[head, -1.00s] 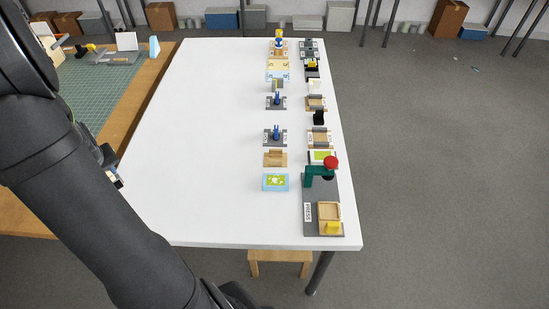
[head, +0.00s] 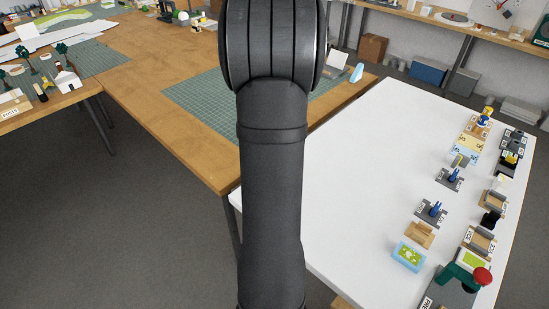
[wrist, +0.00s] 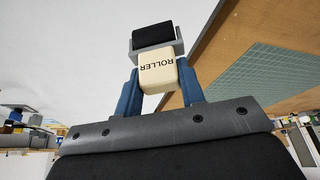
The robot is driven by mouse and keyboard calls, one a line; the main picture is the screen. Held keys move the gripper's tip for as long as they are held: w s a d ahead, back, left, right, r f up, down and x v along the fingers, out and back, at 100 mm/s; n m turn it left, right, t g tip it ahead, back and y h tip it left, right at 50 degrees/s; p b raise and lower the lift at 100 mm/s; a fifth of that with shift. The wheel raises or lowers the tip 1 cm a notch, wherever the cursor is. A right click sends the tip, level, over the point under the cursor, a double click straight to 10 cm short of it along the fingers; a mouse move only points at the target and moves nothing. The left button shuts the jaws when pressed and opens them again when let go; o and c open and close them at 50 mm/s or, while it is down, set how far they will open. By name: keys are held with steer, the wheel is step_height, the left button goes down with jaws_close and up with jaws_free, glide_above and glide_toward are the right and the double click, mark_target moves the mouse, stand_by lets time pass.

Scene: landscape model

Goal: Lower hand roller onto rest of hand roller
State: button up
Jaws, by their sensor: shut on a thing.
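The hand roller shows in the wrist view, with a cream handle block (wrist: 158,72) marked ROLLER and a black roller (wrist: 152,37) in a grey frame. My gripper (wrist: 159,80) has its blue fingers on both sides of the cream block and is shut on it. The roller end points away from the gripper, with no contact with any support visible. In the head view my arm fills the middle, and the gripper and hand roller are hidden. I cannot pick out the rest of the hand roller in either view.
The white table (head: 350,165) holds two rows of small holders and tools along its right side, including a press with a red knob (head: 483,276) and a light-blue box (head: 408,257). Its left part is bare. A wooden table (head: 165,85) with a green mat (head: 205,105) adjoins it.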

steer(key=s+d+f+m+g+h, duration=0.1)
steer(key=s+d+m+g, duration=0.2)
steer(key=d+m, duration=0.8)
steer(key=s+d+m+g+h, duration=0.2)
steer(key=d+m+g, duration=0.2)
steer(key=d+m, duration=0.75)
steer(key=shift+s+d+f+m+g+y, duration=0.15)
steer(key=shift+s+d+f+m+y, duration=0.8)
steer(key=shift+s+d+m, duration=2.05)
steer(key=shift+s+d+f+m+g+y, duration=0.1)
steer(key=shift+s+d+f+m+y, duration=0.1)
steer(key=shift+s+d+m+y, duration=2.15)
steer(key=shift+s+d+f+m+g+y, duration=0.15)
steer(key=shift+s+d+f+m+y, duration=0.45)
steer(key=shift+s+d+m, duration=3)
steer(key=shift+w+d+m, duration=0.5)
steer(key=shift+w+d, duration=0.15)
steer(key=shift+d, duration=0.05)
steer(key=o, duration=1)
steer(key=shift+r, duration=0.1)
steer(key=shift+r, duration=3.45)
